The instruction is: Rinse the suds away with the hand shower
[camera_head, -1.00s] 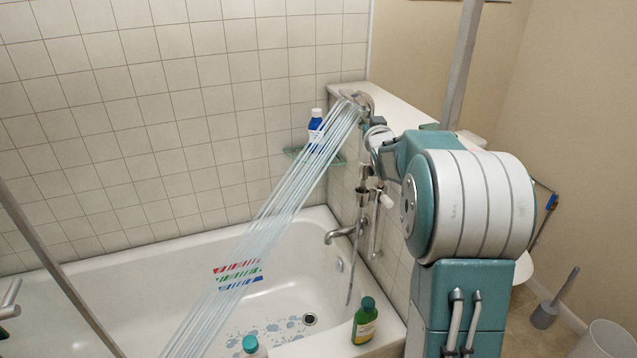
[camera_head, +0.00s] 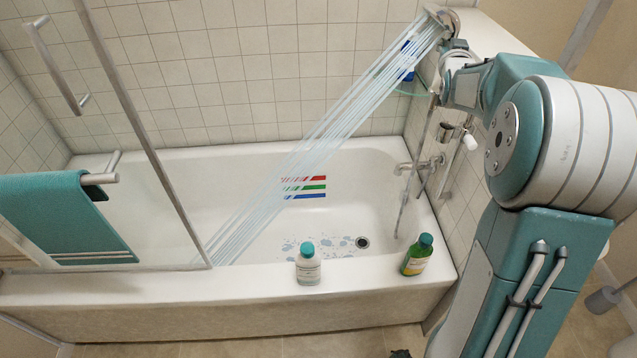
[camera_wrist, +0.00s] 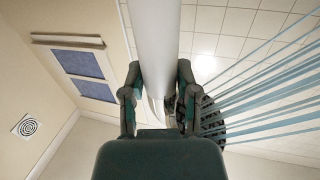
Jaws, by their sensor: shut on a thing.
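My gripper (camera_wrist: 158,72) is shut on the white handle of the hand shower (camera_wrist: 155,30), seen in the wrist view. In the head view, the hand shower (camera_head: 446,20) is held high over the tub's right end, and water streams (camera_head: 345,115) from it run down-left. They reach the left part of the white tub (camera_head: 375,190), partly crossing red, green and blue stripes (camera_head: 312,187) on its far inner wall. Pale bluish suds (camera_head: 330,247) lie on the tub floor beside the drain (camera_head: 362,243), right of where the streams come down. The streams' exact landing spot is unclear.
A white bottle with a teal cap (camera_head: 308,268) and a green bottle (camera_head: 416,256) stand on the near rim. A blue bottle (camera_head: 408,70) is partly hidden behind the water. A glass screen and teal towel (camera_head: 62,215) are at left; taps (camera_head: 420,167) at right.

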